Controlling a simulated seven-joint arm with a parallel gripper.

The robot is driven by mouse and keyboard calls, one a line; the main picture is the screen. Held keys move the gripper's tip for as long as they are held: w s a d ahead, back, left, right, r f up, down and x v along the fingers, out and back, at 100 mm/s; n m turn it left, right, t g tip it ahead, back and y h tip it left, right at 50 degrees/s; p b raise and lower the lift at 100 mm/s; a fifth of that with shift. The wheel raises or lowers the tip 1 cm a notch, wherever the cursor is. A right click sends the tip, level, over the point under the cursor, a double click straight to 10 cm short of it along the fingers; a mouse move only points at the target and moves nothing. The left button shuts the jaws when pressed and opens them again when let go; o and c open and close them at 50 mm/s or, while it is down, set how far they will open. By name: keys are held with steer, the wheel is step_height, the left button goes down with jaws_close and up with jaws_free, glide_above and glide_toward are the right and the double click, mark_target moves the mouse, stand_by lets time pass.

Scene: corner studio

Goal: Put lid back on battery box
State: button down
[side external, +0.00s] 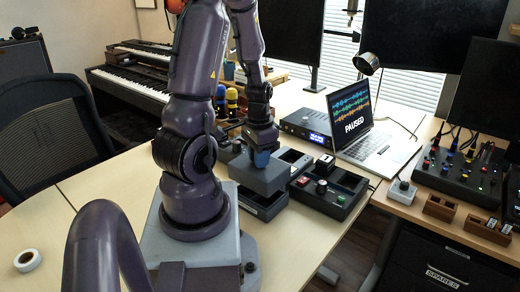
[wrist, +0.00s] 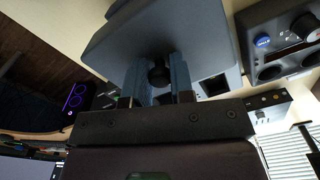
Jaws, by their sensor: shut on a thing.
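The lid (side external: 258,178) is a dark grey slab with a knob (wrist: 158,74) on its top. My gripper (side external: 263,158) has blue fingers and is shut on this knob. In the wrist view the fingers (wrist: 159,84) stand on either side of the knob, and the lid (wrist: 125,38) fills the upper middle.
A dark control box (side external: 328,190) with a red button and knobs stands close on the right. A dark open tray (side external: 293,160) is just behind. A laptop (side external: 377,132) and an audio unit (side external: 307,124) stand further back. The front table is clear except for a tape roll (side external: 28,260).

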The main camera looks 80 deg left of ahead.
mark_target(259, 171)
steer(key=shift+f, duration=1.75)
steer(key=shift+f, duration=0.6)
steer(key=c, duration=1.3)
jaws_free()
steer(key=shift+o, duration=0.2)
steer(key=shift+r, duration=0.15)
steer(key=shift+r, duration=5.4)
